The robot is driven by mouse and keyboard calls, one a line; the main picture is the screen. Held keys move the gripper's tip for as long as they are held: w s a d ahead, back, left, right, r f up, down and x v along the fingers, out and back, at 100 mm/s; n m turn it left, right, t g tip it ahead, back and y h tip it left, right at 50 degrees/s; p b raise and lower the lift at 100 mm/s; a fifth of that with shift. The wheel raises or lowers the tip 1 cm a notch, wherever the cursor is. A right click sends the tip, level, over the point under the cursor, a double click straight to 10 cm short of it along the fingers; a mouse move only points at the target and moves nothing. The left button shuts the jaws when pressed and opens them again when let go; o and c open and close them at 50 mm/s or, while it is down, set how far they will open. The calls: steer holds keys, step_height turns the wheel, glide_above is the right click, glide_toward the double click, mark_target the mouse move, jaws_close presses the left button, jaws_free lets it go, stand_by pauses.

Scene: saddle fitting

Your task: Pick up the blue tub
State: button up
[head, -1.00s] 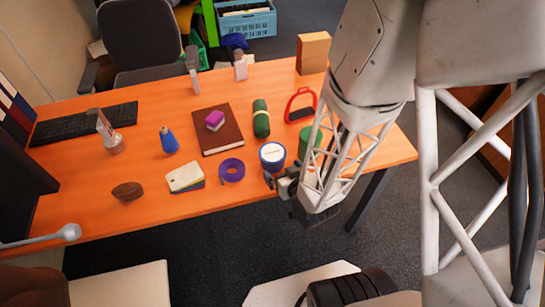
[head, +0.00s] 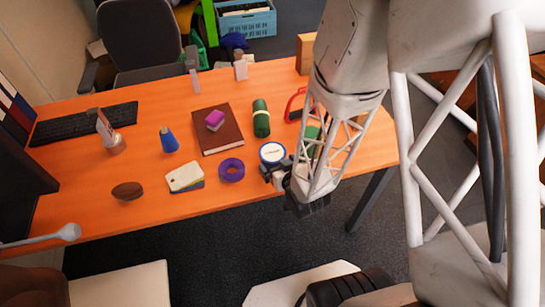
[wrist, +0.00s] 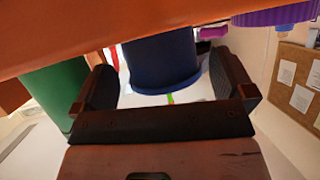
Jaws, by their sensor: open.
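The blue tub (head: 272,152), with a white label or lid on top, stands near the front edge of the orange table in the head view. My gripper (head: 278,171) is at its near side, low over the table edge. In the wrist view the tub (wrist: 160,62) shows as a dark blue cylinder.
A green cylinder (head: 312,136) stands just right of the tub, partly behind my arm; it also shows in the wrist view (wrist: 58,88). A green roll (head: 261,118) and brown book (head: 217,129) lie behind.

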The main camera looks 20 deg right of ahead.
mark_target(274, 155)
steer(key=shift+x, duration=1.6)
steer(key=c, duration=0.8)
steer(key=shift+r, duration=0.25)
steer(key=shift+r, duration=1.6)
steer(key=s, duration=0.5)
steer(key=s+r, duration=0.1)
steer(key=s, duration=0.9)
steer(key=shift+s+d+r, duration=0.2)
steer(key=shift+s, duration=0.2)
